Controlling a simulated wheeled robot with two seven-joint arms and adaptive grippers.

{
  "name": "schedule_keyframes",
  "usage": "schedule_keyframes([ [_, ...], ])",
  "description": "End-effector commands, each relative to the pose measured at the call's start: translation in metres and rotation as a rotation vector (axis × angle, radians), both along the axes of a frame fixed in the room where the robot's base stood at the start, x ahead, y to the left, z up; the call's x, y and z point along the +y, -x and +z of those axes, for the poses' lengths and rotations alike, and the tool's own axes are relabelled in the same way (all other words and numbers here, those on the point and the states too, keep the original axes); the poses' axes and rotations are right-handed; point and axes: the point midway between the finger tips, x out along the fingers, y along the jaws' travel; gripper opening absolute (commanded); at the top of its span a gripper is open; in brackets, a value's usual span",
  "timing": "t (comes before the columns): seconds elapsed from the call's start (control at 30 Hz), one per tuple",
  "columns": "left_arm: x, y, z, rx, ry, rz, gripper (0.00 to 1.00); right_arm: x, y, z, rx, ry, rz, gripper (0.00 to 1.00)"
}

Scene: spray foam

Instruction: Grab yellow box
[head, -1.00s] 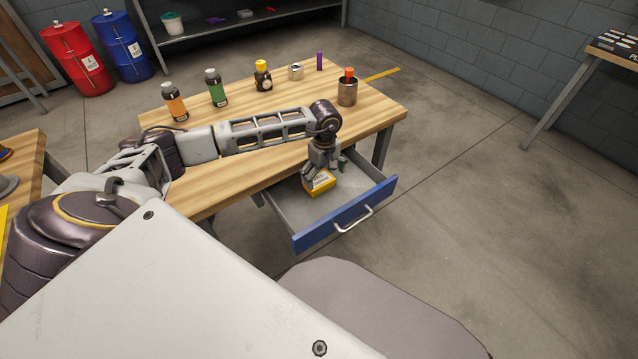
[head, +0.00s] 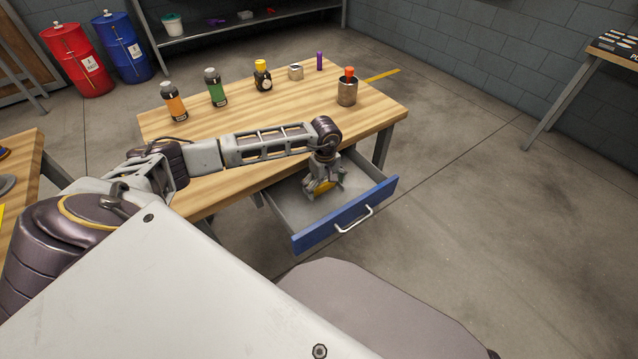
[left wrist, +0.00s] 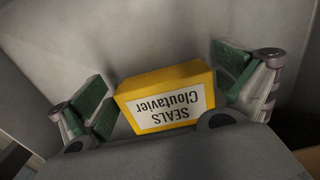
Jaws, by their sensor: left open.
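The yellow box (left wrist: 165,98) lies in the open drawer, its white label reading "SEALS Cloutavier" upside down in the left wrist view. In the head view only a little of the yellow box (head: 322,188) shows under my left gripper (head: 323,187). My left gripper (left wrist: 160,98) is open. Its green-padded fingers stand on either side of the box, the left one close to it and the right one with a small gap. The drawer (head: 345,216) has a blue front and a white handle. My right gripper is not in view.
The wooden table (head: 240,130) carries an orange bottle (head: 174,104), a green bottle (head: 215,90), a black bottle with yellow cap (head: 262,77) and a metal can (head: 347,92). The drawer's walls stand around my gripper. Floor to the right is clear.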

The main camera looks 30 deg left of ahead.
Motion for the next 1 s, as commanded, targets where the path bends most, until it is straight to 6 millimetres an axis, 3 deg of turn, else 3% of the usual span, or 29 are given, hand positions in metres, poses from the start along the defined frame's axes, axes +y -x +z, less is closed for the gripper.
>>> schedule_keyframes([
  [0.17, 0.000, 0.000, 0.000, 0.000, 0.000, 0.000, 0.97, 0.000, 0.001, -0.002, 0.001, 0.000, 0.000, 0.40],
  [0.43, 0.000, 0.000, 0.000, 0.000, 0.000, 0.000, 0.64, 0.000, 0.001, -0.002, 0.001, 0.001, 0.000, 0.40],
  [0.77, -0.001, 0.000, 0.002, -0.001, 0.000, 0.000, 0.64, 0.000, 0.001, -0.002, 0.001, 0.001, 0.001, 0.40],
  [1.0, -0.007, 0.002, 0.015, -0.003, -0.001, 0.001, 0.64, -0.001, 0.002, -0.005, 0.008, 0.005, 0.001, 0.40],
])
